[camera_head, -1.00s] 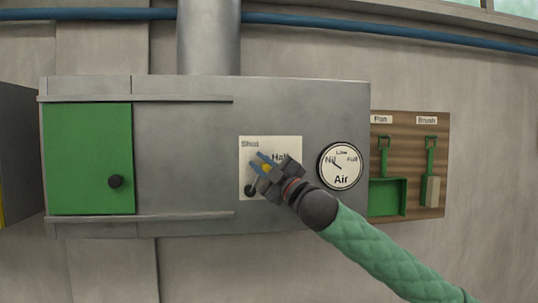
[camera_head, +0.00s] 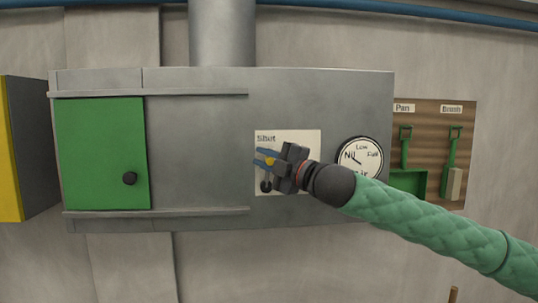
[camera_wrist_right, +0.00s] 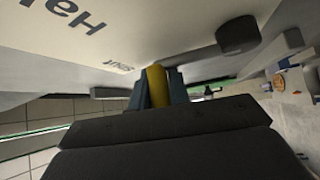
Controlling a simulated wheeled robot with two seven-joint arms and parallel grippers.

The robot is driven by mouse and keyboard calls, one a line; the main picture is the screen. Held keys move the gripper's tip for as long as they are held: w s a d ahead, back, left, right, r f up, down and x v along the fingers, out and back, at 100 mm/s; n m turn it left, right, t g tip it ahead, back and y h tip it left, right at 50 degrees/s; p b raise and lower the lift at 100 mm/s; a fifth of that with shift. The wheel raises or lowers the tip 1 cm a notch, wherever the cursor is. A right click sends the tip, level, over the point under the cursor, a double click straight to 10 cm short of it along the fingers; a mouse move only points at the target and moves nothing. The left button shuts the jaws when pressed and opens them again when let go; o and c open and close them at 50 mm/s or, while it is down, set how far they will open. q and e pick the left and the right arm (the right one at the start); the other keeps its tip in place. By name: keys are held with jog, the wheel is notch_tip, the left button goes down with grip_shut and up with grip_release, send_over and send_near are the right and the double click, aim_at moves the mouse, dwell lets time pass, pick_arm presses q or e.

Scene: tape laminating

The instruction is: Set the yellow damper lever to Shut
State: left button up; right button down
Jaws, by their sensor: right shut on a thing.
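The yellow damper lever (camera_head: 270,161) is on a pale label plate (camera_head: 303,184) on the front of the grey metal box. Its dark pivot (camera_head: 266,186) is low on the left of the plate. The word Shut is at the plate's top left, above the lever, which stands almost upright. My right gripper (camera_head: 264,160) reaches in from the right, its blue fingers shut on the lever. The right wrist view shows the yellow lever (camera_wrist_right: 156,85) between the fingers, near the printed Shut. My gripper hides the word Half in the head view. My left gripper is out of view.
A round Air gauge (camera_head: 359,158) is right of the plate, partly behind my right arm, its needle near Nil. A green sliding door (camera_head: 100,150) with a black knob (camera_head: 130,178) is at the left. A wooden board (camera_head: 425,133) holds a green pan and brush.

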jog(key=shift+a+n+h, duration=0.25)
jog(key=shift+n+h, duration=0.05)
jog(key=shift+g, duration=0.3)
jog(key=c, duration=1.3)
grip_release()
jog(key=shift+a, duration=0.15)
